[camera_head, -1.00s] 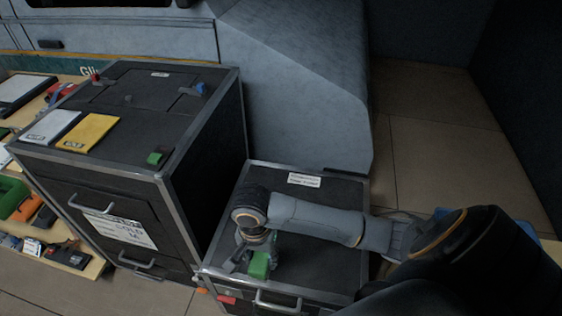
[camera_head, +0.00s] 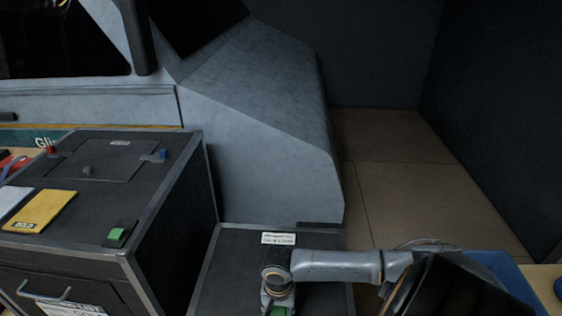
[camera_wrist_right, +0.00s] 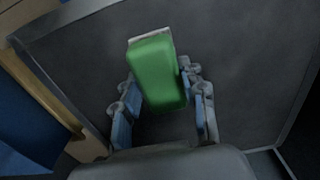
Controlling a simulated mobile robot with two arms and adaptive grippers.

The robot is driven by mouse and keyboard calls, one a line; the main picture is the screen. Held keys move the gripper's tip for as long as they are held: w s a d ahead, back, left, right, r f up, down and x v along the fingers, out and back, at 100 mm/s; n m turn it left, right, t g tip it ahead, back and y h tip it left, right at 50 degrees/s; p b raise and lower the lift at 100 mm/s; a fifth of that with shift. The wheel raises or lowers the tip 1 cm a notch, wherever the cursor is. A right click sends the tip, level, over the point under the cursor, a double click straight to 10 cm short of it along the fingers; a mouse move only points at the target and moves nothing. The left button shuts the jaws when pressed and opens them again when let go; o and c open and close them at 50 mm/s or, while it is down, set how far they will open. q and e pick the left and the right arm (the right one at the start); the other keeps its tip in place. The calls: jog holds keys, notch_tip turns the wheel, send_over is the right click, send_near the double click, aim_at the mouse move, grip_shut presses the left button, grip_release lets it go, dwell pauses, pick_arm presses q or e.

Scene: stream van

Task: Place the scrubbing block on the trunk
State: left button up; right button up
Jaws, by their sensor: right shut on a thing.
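The green scrubbing block (camera_wrist_right: 155,75) is between the fingers of my right gripper (camera_wrist_right: 160,95) in the right wrist view. My right gripper (camera_head: 277,303) is shut on it, over the dark top of the low trunk (camera_head: 232,262). In the head view only a bit of the block (camera_head: 279,311) shows at the bottom edge. The trunk top also fills most of the wrist view behind the block (camera_wrist_right: 245,60). I cannot tell whether the block touches the trunk. My left gripper is not in view.
A taller black case (camera_head: 165,205) stands left of the trunk, with a yellow booklet (camera_head: 41,209) and a small green-topped piece (camera_head: 117,236) on it. A white label (camera_head: 279,239) lies on the trunk's far part. A blue bin (camera_head: 507,272) is at right. Bare floor (camera_head: 420,185) lies behind.

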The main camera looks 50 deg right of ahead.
aim_at(281, 310)
jog(key=shift+d+f, duration=0.3)
notch_tip(281, 310, down, 3)
jog(key=shift+s+d+r+b, duration=0.1)
jog(key=shift+r+b, duration=0.1)
jog(key=shift+b, duration=0.15)
jog(key=shift+f, duration=0.35)
jog(key=o, duration=1.1)
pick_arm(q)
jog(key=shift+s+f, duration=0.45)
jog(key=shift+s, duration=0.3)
pick_arm(e)
jog(key=shift+o, duration=0.2)
jog(key=shift+r, duration=0.1)
jog(key=shift+r, duration=0.35)
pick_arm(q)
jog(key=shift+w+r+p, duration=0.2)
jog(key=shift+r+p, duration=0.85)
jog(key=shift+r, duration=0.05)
pick_arm(e)
notch_tip(281, 310, up, 11)
jog(key=shift+r, duration=0.1)
